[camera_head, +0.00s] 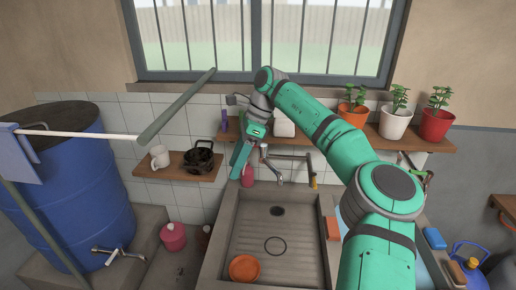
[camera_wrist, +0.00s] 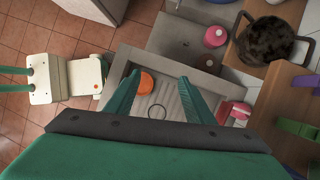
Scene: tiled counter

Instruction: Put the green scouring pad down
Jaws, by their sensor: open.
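I cannot make out a green scouring pad in either view. My gripper (camera_head: 238,170) hangs over the far left part of the sink (camera_head: 232,215), pointing down. In the wrist view its two green fingers (camera_wrist: 159,80) are spread apart with nothing between them. The sink basin below holds an orange bowl (camera_head: 244,268) near its front left, which also shows in the wrist view (camera_wrist: 146,80). A round ring mark and a dark drain (camera_head: 277,211) show on the basin floor. A pink bottle (camera_head: 248,176) stands behind the sink, close to the gripper in the picture.
A wooden shelf with a white mug (camera_head: 159,157) and a dark pot (camera_head: 202,158) is on the left wall. A tap (camera_head: 277,176) is behind the basin. An orange block (camera_head: 332,228) lies on the sink's right side. A blue barrel (camera_head: 75,190) stands left; potted plants (camera_head: 395,121) line the upper shelf.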

